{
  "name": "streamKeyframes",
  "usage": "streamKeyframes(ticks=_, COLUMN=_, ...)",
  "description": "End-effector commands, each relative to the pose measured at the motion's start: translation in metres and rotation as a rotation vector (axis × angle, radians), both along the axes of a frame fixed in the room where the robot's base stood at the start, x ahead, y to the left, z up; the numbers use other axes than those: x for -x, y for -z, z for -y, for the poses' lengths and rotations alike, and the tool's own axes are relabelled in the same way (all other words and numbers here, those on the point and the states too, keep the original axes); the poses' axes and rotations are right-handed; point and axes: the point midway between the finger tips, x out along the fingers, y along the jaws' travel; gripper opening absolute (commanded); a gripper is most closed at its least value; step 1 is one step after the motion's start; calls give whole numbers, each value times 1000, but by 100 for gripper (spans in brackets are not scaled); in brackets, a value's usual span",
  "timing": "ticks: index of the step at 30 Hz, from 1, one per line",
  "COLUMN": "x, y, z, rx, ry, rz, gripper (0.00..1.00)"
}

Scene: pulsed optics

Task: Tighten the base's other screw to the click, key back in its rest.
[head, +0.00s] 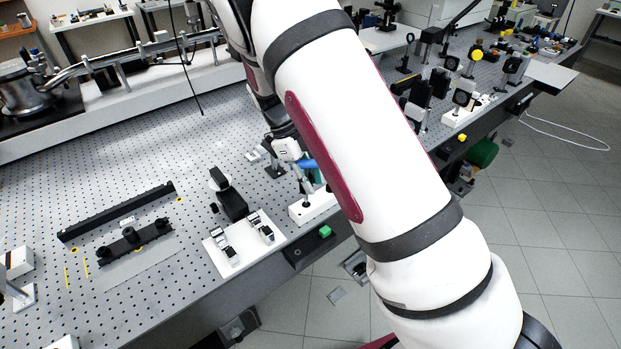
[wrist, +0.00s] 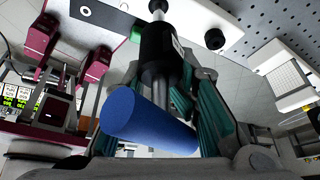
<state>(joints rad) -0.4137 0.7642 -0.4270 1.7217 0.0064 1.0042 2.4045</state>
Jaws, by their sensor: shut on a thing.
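My gripper (wrist: 160,110) is shut on the key, whose thick blue handle (wrist: 140,115) lies crosswise between the teal finger pads in the wrist view. The key's black body (wrist: 160,55) has a pale label and a light shaft running to the top edge, where its tip is out of frame. In the head view the blue handle (head: 307,163) shows just left of my arm, above the table's front edge, beside a post on a white base (head: 313,207). My arm hides most of the gripper. I cannot make out the base's screws or the key's contact.
A white plate with two clamps (head: 228,262) lies left of the post, near a green button (head: 325,231) on the table front. A black rail (head: 115,212) lies farther left. Optics mounts (head: 460,97) crowd the right. The perforated tabletop (head: 140,135) is clear at back left.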

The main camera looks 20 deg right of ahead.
Motion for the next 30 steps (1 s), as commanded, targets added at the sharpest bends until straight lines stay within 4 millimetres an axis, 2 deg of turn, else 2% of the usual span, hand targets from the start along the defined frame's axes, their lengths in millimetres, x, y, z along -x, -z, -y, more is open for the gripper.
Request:
streamKeyframes(ticks=11, x=-1, y=16, z=0, rx=0, ry=-1, rz=0, gripper=0)
streamKeyframes(ticks=12, x=-1, y=15, z=-1, rx=-1, ry=-1, rz=0, gripper=35)
streamKeyframes(ticks=15, x=0, y=14, z=0, rx=-1, ry=-1, rz=0, gripper=53)
streamKeyframes(ticks=25, x=-1, y=13, z=-1, rx=-1, ry=-2, rz=-1, gripper=53)
streamKeyframes(ticks=30, x=-6, y=-4, z=-7, rx=-1, ry=-3, rz=3, gripper=53)
